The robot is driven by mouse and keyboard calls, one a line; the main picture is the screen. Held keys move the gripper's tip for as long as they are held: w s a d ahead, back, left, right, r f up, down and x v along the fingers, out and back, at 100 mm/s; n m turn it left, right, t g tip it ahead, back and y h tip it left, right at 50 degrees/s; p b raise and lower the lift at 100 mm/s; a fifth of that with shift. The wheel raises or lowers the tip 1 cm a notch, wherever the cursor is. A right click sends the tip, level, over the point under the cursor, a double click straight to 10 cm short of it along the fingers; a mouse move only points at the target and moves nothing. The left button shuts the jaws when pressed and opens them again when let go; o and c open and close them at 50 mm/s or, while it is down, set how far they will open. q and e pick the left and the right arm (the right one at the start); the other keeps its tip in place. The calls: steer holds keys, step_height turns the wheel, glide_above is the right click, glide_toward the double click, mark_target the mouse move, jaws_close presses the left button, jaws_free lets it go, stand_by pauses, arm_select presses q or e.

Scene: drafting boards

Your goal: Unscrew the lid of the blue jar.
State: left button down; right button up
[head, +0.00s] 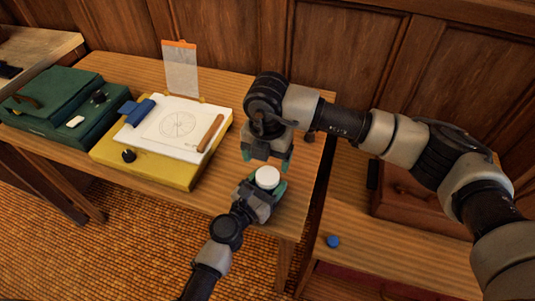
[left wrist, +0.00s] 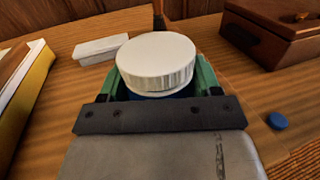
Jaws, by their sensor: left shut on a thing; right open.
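The blue jar (left wrist: 152,96) is mostly hidden between the green fingers of my left gripper (head: 264,184), which is shut on it. Its round white ribbed lid (left wrist: 157,61) sits on top and faces up; the lid also shows in the head view (head: 267,177). Only a thin strip of blue shows below the lid, and I cannot tell how tightly it is screwed. My right gripper (head: 267,160) points down with its fingers spread and empty, just behind and above the lid in the head view, not closed on it.
A yellow drafting board (head: 172,178) and a green case (head: 62,110) stand left on the table. A white block (left wrist: 100,48) lies behind the jar. To the right, on a separate lower surface, are a brown box (head: 420,205) and a small blue piece (head: 333,241).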

mark_target(268, 175)
steer(key=r+m, duration=0.1)
steer(key=m, duration=0.3)
steer(key=shift+r, duration=0.4)
steer(key=shift+f, duration=3.9)
steer(key=c, duration=0.9)
steer(key=n, duration=0.6)
steer(key=shift+d+n, duration=0.1)
steer(key=shift+n, duration=0.3)
steer(key=shift+c, duration=0.3)
steer(key=o, duration=1)
